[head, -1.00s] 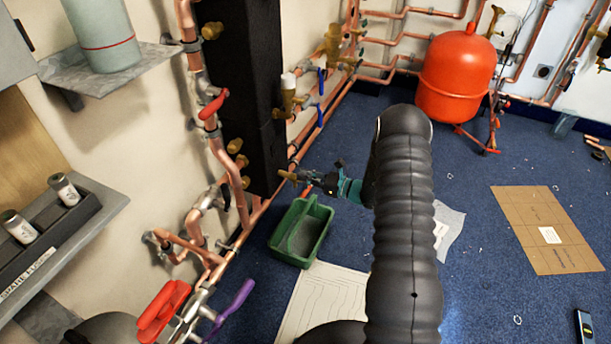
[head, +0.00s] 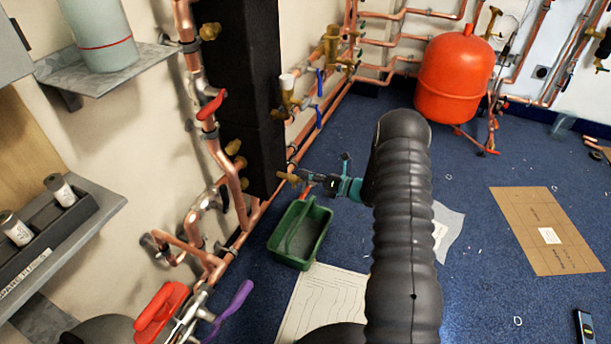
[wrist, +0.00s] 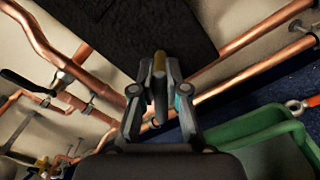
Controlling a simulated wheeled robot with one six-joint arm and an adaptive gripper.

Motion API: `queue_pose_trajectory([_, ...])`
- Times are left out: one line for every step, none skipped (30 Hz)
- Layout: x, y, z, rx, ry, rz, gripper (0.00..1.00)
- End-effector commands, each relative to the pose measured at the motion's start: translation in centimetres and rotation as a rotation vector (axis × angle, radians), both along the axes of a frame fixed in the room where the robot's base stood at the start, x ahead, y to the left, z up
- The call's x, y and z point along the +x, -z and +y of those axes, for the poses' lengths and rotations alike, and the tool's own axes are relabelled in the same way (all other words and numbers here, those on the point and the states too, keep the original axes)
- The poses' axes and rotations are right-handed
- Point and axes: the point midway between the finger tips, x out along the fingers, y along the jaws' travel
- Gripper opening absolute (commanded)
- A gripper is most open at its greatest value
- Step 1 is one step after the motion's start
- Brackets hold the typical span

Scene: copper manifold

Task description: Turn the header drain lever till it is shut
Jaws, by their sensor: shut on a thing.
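The header drain valve (head: 288,177) is a brass fitting sticking out low from the tall black header (head: 250,95). My gripper (head: 312,179) reaches it from the right in the head view. In the wrist view my gripper (wrist: 160,85) has its two fingers closed around the drain lever (wrist: 160,92), which shows as a narrow brass and grey piece in front of the black header (wrist: 125,35). The fingers cover most of the lever, so I cannot read its exact angle. My arm hides some of the floor behind it.
A green tray (head: 318,222) stands on the blue floor just below my gripper. Copper pipes (head: 229,165) run along the wall at left. A red-handled valve (head: 160,312) and a purple lever (head: 233,304) are at lower left. A red tank (head: 455,78) stands at the back.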

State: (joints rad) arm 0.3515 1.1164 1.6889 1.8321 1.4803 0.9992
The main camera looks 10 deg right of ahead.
Motion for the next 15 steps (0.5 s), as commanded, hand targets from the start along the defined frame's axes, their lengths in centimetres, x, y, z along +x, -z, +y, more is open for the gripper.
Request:
queue_pose_trajectory([0.17, 0.01, -0.09, 0.024, 0.002, 0.031, 0.0])
queue_pose_trajectory([0.22, 0.06, -0.13, 0.041, 0.002, 0.054, 0.0])
queue_pose_trajectory([0.28, 0.13, -0.17, 0.063, 0.002, 0.085, 0.0])
queue_pose_trajectory([0.33, 0.19, -0.2, 0.08, 0.002, 0.109, 0.0])
queue_pose_trajectory([0.37, 0.25, -0.23, 0.096, 0.002, 0.131, 0.0])
queue_pose_trajectory([0.43, 0.33, -0.27, 0.119, 0.002, 0.162, 0.0])
queue_pose_trajectory([0.47, 0.39, -0.31, 0.136, 0.002, 0.186, 0.0])
queue_pose_trajectory([0.51, 0.45, -0.33, 0.152, 0.002, 0.208, 0.0])
queue_pose_trajectory([0.55, 0.52, -0.36, 0.175, 0.002, 0.24, 0.0])
queue_pose_trajectory([0.59, 0.58, -0.39, 0.192, 0.002, 0.262, 0.0])
queue_pose_trajectory([0.62, 0.63, -0.41, 0.208, 0.002, 0.285, 0.0])
queue_pose_trajectory([0.65, 0.72, -0.44, 0.231, 0.002, 0.317, 0.0])
queue_pose_trajectory([0.69, 0.78, -0.46, 0.247, 0.002, 0.339, 0.0])
queue_pose_trajectory([0.72, 0.84, -0.48, 0.264, 0.002, 0.362, 0.0])
queue_pose_trajectory([0.76, 0.93, -0.5, 0.287, 0.001, 0.392, 0.0])
